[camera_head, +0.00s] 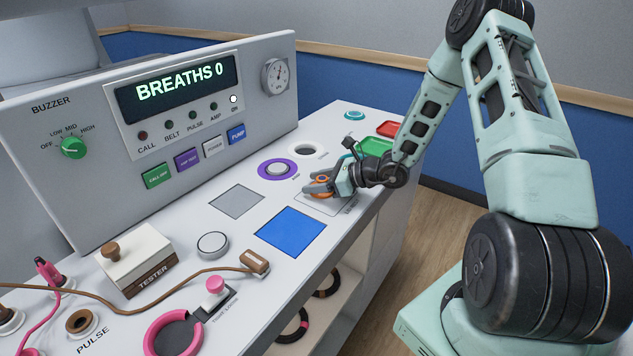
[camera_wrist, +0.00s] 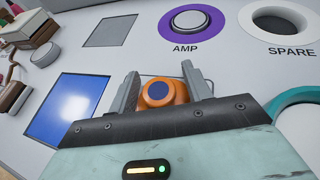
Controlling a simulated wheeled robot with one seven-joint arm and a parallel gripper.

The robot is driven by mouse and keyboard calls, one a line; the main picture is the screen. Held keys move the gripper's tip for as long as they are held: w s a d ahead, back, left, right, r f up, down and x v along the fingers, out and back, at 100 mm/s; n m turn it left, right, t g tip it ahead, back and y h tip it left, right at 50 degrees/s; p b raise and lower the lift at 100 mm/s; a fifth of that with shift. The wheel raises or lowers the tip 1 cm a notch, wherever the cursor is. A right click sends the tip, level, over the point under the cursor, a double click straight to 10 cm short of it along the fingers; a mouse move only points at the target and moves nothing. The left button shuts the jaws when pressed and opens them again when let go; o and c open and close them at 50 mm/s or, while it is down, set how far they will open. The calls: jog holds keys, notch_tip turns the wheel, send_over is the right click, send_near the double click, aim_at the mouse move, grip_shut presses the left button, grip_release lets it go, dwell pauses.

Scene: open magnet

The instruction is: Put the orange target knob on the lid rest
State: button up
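The orange target knob (camera_wrist: 158,93), with a dark blue round top, sits between the fingers of my gripper (camera_wrist: 162,88) in the wrist view. In the head view the knob (camera_head: 321,180) shows orange between the fingers of my gripper (camera_head: 320,186). My gripper is over a thin outlined rectangle, which looks like the lid rest (camera_head: 325,206), at the console's right front edge. Its label is partly readable. The gripper hides much of the outline, and I cannot tell whether the knob touches the surface.
A blue square (camera_head: 291,231) and a grey square (camera_head: 237,201) lie left of my gripper. The purple-ringed AMP button (camera_head: 278,169) and SPARE hole (camera_head: 307,151) are behind it. A tester box (camera_head: 135,262) stands farther left.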

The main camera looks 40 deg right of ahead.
jog(key=shift+r, duration=0.15)
jog(key=v, duration=1.1)
jog(key=shift+s+d+r+b, duration=0.15)
jog(key=shift+s+r+b, duration=0.05)
jog(key=shift+b, duration=0.2)
jog(key=s+a+r+n+g, duration=0.25)
jog(key=a+n+g, duration=0.2)
jog(key=a, duration=0.35)
jog(key=s+a+r+n+g+y, duration=0.1)
jog(key=s+a+n+g, duration=0.25)
jog(key=a+n, duration=0.35)
jog(key=s+a+r+n+g, duration=0.25)
jog(key=a+n, duration=0.25)
jog(key=a, duration=0.4)
jog(key=s+a+r+n+h, duration=0.2)
jog(key=s+a+n+h, duration=0.2)
jog(key=s+n, duration=0.4)
jog(key=s+a+r+n+h, duration=0.2)
jog(key=s+a+n+h, duration=0.2)
jog(key=s+n, duration=0.3)
jog(key=shift+s+a+n+h, duration=0.25)
jog(key=shift+s+n+h, duration=0.15)
jog(key=shift+n, duration=1.85)
